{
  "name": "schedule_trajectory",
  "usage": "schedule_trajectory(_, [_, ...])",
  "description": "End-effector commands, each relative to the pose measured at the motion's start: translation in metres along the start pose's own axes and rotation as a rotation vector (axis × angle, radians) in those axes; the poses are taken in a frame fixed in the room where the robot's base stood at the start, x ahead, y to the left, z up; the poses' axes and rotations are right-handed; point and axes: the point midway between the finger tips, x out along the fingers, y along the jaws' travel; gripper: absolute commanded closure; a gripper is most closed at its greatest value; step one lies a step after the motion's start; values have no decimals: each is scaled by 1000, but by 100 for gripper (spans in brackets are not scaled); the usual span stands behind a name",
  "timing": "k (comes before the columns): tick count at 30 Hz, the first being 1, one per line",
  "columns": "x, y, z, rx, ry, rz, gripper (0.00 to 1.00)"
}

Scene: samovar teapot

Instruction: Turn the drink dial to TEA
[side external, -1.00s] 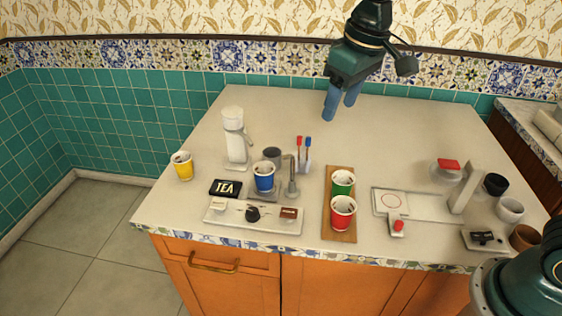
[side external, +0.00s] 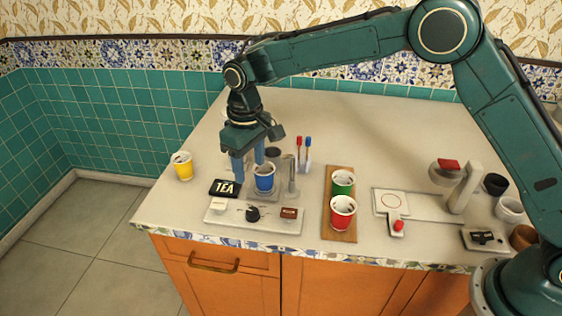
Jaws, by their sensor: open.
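The drink dial is a black knob (side external: 252,214) on a pale panel (side external: 270,226) at the counter's front left. A white block (side external: 218,205) sits at the panel's left end and a brown block (side external: 289,212) at its right end. A black sign reading TEA (side external: 224,188) lies behind the panel's left part. My gripper (side external: 249,172) is open and points down, above and behind the dial, near the blue cup (side external: 264,180). I cannot tell whether a finger touches the cup. The dial's pointer direction is too small to read.
A yellow cup (side external: 183,165) stands at the left. A metal post (side external: 292,176) stands right of the blue cup. Green (side external: 343,183) and red (side external: 343,212) cups stand on a wooden board (side external: 339,236). The rear counter is clear.

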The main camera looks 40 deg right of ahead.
Motion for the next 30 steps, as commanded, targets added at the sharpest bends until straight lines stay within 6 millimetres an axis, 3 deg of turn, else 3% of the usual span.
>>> schedule_trajectory(17, [20,-3,-3,-5,-7,0,45])
schedule_trajectory(30, [80,-3,-2,-5,-8,0,45])
